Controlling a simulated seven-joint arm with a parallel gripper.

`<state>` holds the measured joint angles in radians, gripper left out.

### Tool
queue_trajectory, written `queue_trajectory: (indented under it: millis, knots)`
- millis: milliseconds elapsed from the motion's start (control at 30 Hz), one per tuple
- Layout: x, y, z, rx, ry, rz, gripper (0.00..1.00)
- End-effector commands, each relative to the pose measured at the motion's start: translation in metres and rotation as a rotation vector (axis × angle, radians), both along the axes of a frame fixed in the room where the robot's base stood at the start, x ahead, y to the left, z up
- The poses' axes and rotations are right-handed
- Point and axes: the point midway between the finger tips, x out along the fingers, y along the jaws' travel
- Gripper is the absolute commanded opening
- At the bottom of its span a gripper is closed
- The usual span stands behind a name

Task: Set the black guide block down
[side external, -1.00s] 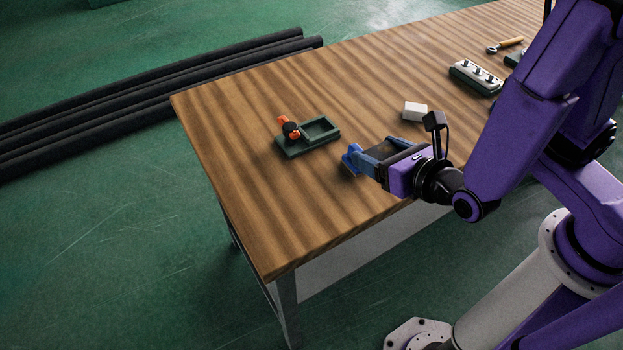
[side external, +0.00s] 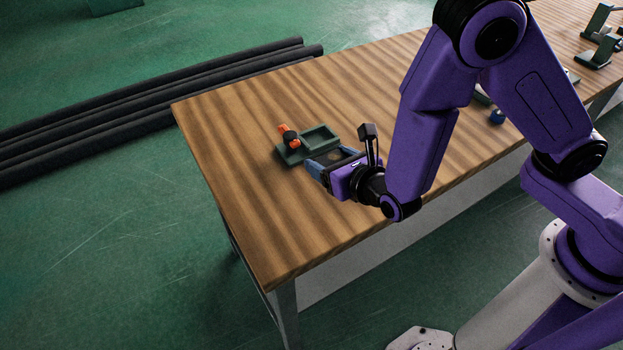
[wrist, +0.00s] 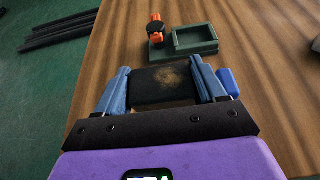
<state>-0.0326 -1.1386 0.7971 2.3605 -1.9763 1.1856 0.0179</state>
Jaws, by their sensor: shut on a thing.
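My gripper (side external: 331,162) is shut on the black guide block (wrist: 160,88). The block is dark with a brownish worn patch on its face, and it sits between the two blue fingers in the wrist view. In the side view the fingers partly hide it. A green fixture (side external: 292,156) with a rectangular open pocket lies on the table just beyond the fingertips; it also shows in the wrist view (wrist: 205,51). An orange and black clamp (wrist: 156,30) stands at the fixture's left end. The block is outside the pocket, on the near side.
The wooden table (side external: 240,190) is clear to the left and in front of the fixture; its left edge is nearby. Black pipes (side external: 150,95) lie on the floor beyond.

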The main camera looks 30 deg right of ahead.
Motion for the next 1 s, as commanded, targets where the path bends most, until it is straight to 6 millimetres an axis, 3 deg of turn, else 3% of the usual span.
queue_trajectory:
  millis: [200, 567, 800, 1000]
  knots:
    - [0.020, 0.011, -0.031, -0.004, 0.002, -0.002, 0.38]
    - [0.038, 0.020, -0.055, -0.002, 0.001, -0.001, 0.38]
    - [0.038, 0.021, -0.079, -0.003, 0.001, 0.001, 0.38]
    - [0.038, 0.022, -0.080, -0.001, 0.000, 0.001, 0.38]
